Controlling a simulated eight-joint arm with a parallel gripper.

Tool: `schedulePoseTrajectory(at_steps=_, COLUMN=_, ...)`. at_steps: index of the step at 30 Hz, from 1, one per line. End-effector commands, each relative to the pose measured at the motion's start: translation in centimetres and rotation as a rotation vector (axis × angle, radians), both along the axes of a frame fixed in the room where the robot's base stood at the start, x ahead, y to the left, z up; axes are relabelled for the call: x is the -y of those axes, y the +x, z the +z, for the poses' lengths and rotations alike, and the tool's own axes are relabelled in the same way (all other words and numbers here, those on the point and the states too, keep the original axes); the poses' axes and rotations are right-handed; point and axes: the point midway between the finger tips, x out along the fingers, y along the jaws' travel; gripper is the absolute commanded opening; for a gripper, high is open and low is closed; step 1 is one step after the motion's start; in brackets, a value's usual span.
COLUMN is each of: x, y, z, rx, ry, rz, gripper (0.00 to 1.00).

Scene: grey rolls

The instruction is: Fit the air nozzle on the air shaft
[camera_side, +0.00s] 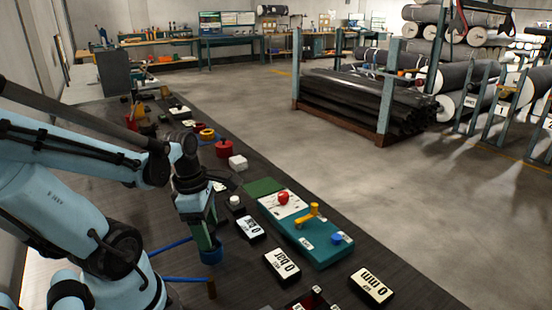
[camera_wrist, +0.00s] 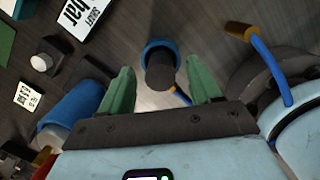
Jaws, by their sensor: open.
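My gripper (camera_wrist: 161,80) has two green fingers, spread apart. In the wrist view a dark cylinder with a blue collar (camera_wrist: 160,48) shows between and beyond the fingers, with gaps on both sides. I cannot tell for sure which piece is the nozzle and which the shaft.
The dark bench (camera_side: 325,275) holds white-faced gauge blocks (camera_side: 282,265) and a teal panel (camera_side: 318,250) with a red knob (camera_side: 283,198) and yellow handle (camera_side: 313,215). A large blue cylinder (camera_wrist: 72,108) lies left of the fingers. A red pot (camera_side: 223,148) stands farther back.

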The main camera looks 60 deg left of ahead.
Motion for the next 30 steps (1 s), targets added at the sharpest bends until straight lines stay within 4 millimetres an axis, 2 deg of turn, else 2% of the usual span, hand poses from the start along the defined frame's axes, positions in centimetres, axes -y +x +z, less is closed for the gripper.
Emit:
schedulePoseTrajectory(at_steps=7, x=0.1, y=0.1, z=-1.4, rx=0.001, ry=0.001, rz=0.000, gripper=0.63)
schedulePoseTrajectory(at_steps=17, x=0.1, y=0.1, z=-1.6, rx=0.001, ry=0.001, rz=0.000, gripper=0.63)
schedulePoseTrajectory(at_steps=27, x=0.1, y=0.1, z=-1.6, rx=0.001, ry=0.001, rz=0.000, gripper=0.11)
schedulePoseTrajectory(at_steps=30, x=0.1, y=0.1, z=-1.6, rx=0.001, ry=0.001, rz=0.000, gripper=0.00)
